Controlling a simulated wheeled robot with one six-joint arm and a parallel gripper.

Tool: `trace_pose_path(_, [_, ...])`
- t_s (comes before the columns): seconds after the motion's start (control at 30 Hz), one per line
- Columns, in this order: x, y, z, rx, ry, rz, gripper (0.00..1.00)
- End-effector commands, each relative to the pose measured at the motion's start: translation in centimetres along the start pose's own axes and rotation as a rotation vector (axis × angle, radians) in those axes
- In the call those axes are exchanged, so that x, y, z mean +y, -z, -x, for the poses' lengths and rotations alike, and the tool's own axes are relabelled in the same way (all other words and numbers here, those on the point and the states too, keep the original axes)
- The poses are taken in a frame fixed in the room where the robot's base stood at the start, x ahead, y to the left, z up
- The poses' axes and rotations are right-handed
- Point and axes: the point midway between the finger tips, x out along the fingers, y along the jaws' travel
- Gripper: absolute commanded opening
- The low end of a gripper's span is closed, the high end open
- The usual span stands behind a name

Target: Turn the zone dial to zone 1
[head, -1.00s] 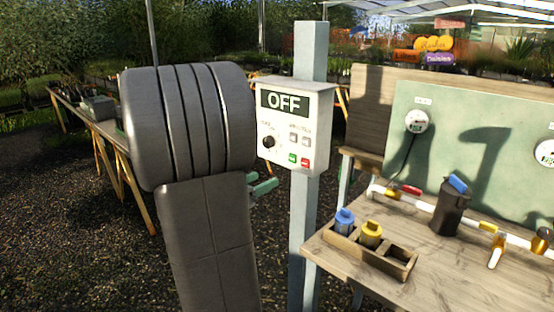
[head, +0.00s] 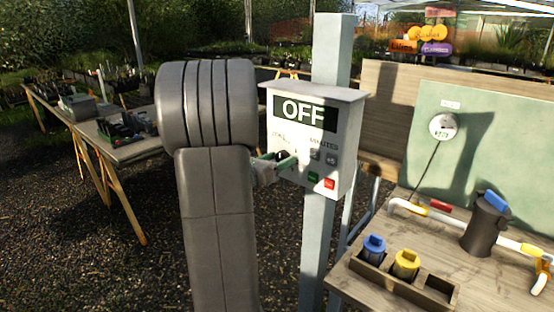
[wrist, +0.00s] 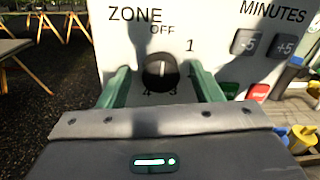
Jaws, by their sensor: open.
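The zone dial (wrist: 160,75) is a round black knob on the front of the white control box (head: 350,120). In the wrist view its pale mark points up towards OFF, with the 1 up and to the right. The numbers 3 and 4 show partly below it, and 2 is not visible. The box display (head: 303,112) reads OFF. My gripper (wrist: 160,80) is open, with one green finger on each side of the dial, apart from it as far as I can see. In the head view my gripper (head: 276,164) is at the box front and partly covers the dial.
Grey -5 and +5 minutes buttons (wrist: 265,44), a green button (wrist: 229,90) and a red button (wrist: 258,92) lie right of the dial. A post (head: 314,250) carries the box. A wooden bench (head: 390,292) with blue and yellow fittings stands to the right.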

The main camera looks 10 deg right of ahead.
Motion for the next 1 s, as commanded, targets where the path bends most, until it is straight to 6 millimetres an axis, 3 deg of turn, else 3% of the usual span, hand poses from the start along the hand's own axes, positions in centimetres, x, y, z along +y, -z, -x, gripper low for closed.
trace_pose_path(0.23, [0.01,0.00,-0.07,0.000,0.000,-0.001,0.59])
trace_pose_path(0.47, [0.01,-0.01,-0.06,0.000,0.000,-0.001,0.16])
trace_pose_path(0.77, [0.05,0.19,-0.04,0.001,-0.001,-0.030,0.15])
trace_pose_path(1.0, [0.08,0.54,-0.03,0.004,-0.002,-0.155,0.15])
